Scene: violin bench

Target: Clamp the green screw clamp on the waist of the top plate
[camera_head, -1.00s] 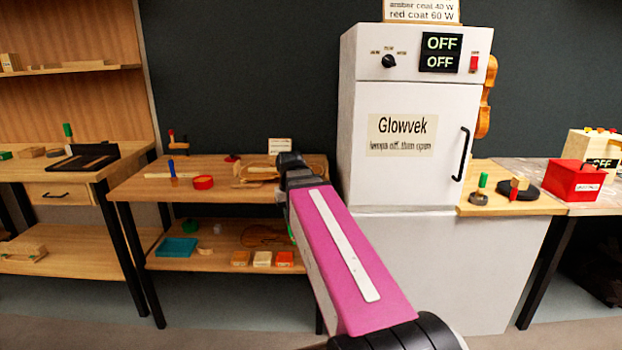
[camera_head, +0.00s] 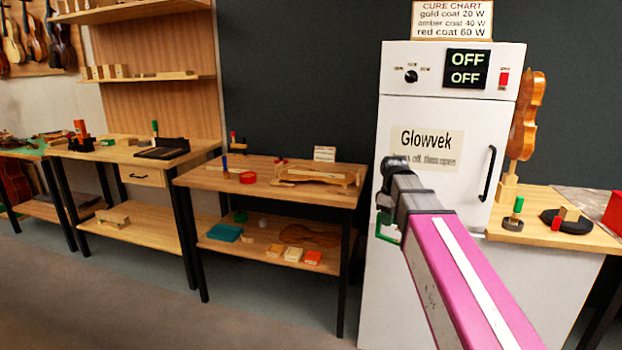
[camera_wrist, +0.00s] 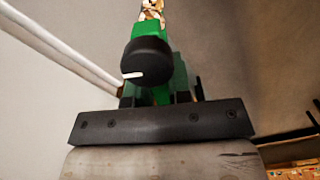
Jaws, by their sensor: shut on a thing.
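My gripper (camera_head: 388,216) is shut on the green screw clamp (camera_head: 387,231) and holds it in the air in front of the white cabinet. In the wrist view the clamp (camera_wrist: 176,76) juts out from between the fingers (camera_wrist: 158,97), with its dark round knob towards the camera. The far end of the clamp is small and unclear there. A pale wooden violin-shaped piece (camera_head: 313,176), which looks like the top plate, lies on the middle bench, left of and apart from my gripper. I cannot make out its waist clearly.
The white cabinet (camera_head: 440,110) stands close behind my gripper. Open floor (camera_head: 130,290) lies in front of the benches.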

